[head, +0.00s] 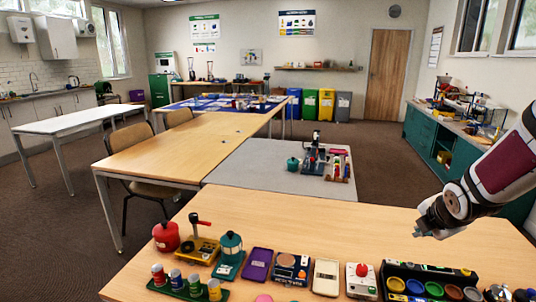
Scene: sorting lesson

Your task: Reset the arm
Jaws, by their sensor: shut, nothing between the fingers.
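My arm comes in from the right edge of the head view. My gripper (420,233) is at its end, shut and empty. It appears above the right part of the near wooden table (340,222), apart from the objects along the front. The fingers are small in the picture, and their exact height above the table cannot be told.
The near table's front holds a red canister (166,237), a purple case (257,265), a white box with a red button (361,280) and a black tray (384,268) with coloured cups. A grey table (255,160) behind bears small items. The near table's middle is clear.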

